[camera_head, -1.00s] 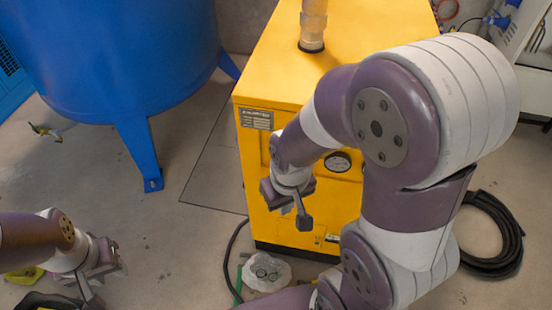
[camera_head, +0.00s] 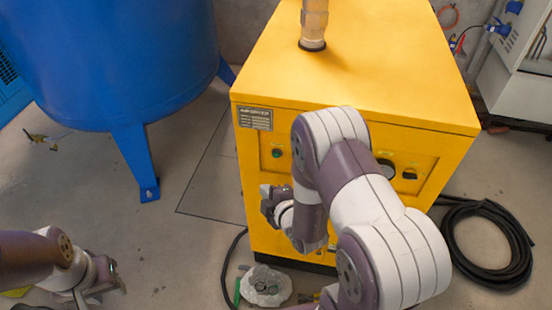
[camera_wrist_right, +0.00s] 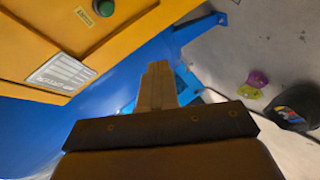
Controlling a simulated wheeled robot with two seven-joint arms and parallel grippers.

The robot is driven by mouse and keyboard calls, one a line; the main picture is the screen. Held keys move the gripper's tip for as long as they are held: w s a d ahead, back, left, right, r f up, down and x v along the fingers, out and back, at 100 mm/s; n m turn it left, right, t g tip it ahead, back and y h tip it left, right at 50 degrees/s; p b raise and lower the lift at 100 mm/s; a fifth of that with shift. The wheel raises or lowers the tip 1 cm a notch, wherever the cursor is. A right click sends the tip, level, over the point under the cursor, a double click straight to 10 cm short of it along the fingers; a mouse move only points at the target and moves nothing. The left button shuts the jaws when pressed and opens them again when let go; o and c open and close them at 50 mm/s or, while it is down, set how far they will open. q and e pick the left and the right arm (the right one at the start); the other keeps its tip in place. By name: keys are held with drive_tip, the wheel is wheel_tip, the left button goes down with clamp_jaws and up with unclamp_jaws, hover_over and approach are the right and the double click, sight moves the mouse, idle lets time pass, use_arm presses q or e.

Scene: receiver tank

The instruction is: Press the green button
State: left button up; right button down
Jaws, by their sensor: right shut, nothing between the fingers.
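The green button (camera_head: 277,153) is a small round button on the front of the yellow machine (camera_head: 380,70), below its nameplate. It also shows at the top edge of the right wrist view (camera_wrist_right: 103,8), beside a small label. My right gripper (camera_head: 268,205) is below and slightly left of the button in the head view, apart from it. Its fingers are shut together and empty in the right wrist view (camera_wrist_right: 157,82). My left gripper (camera_head: 100,285) is at the lower left, far from the machine; its jaw opening is unclear.
A blue tank (camera_head: 110,60) on legs stands left of the machine. A gauge (camera_head: 386,169) and a black knob (camera_head: 410,173) are right of the button, the gauge partly behind my right arm. A coiled black hose (camera_head: 490,245) lies at right. A whitish bag (camera_head: 266,286) lies in front.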

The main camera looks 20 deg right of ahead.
sight(276, 155)
drive_tip(key=shift+w, duration=0.1)
drive_tip(key=w+d+b, duration=0.1)
drive_tip(key=w+d, duration=0.4)
drive_tip(key=w, duration=0.2)
drive_tip(key=shift+d, duration=0.15)
drive_tip(key=shift+b, duration=0.3)
idle(1.8)
drive_tip(key=shift+w+d, duration=0.25)
drive_tip(key=shift+w, duration=0.05)
drive_tip(key=shift+w+d, duration=0.3)
drive_tip(key=shift+w, duration=0.05)
idle(0.7)
drive_tip(key=shift+a, duration=0.1)
drive_tip(key=shift+s+a, duration=0.45)
drive_tip(key=shift+s, duration=0.25)
